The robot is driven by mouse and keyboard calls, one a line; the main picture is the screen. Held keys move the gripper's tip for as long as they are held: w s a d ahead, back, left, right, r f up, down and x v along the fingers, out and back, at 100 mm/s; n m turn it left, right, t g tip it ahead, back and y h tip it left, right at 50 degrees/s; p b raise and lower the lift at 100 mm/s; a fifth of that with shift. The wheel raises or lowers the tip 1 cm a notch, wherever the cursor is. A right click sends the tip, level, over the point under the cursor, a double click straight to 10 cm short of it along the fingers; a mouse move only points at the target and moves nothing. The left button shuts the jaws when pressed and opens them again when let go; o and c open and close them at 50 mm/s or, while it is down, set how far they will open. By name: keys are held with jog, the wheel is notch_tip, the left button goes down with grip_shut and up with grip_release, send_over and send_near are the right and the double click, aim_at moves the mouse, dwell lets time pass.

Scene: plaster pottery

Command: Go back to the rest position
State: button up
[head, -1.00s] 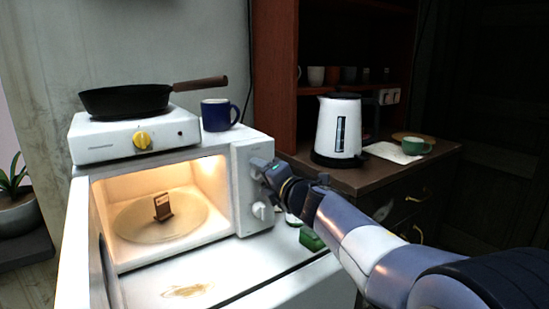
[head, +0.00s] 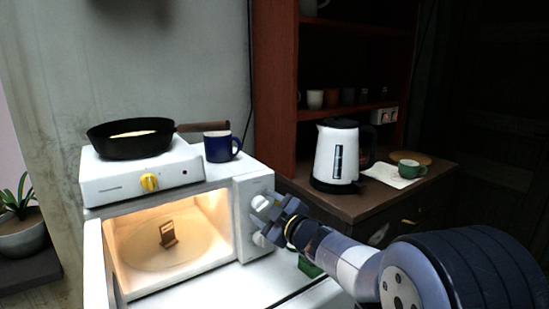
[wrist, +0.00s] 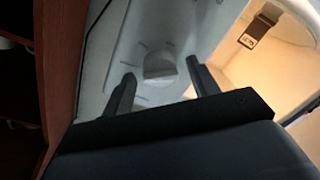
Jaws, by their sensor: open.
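My gripper (head: 268,210) is at the control panel on the right side of the white microwave (head: 215,187), in front of the upper knob. In the wrist view my gripper (wrist: 160,72) is open, and its two fingers stand on either side of a pale round knob (wrist: 160,64). I cannot tell whether they touch it. The lower knob (head: 260,240) is just below the gripper in the head view. The microwave is open and lit, with a small brown object (head: 168,236) on its turntable (head: 140,250).
A hotplate (head: 125,182) with a black pan (head: 110,145) holding something pale and a blue mug (head: 218,149) stand on the microwave. At right, a white kettle (head: 335,155) and green cup (head: 408,170) stand on a dark cabinet. A green object (head: 308,267) lies below my arm.

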jog(key=m+p, duration=0.2)
jog(key=m, duration=0.1)
jog(key=shift+r, duration=0.15)
jog(key=shift+d+m, duration=0.1)
jog(key=shift+m, duration=0.6)
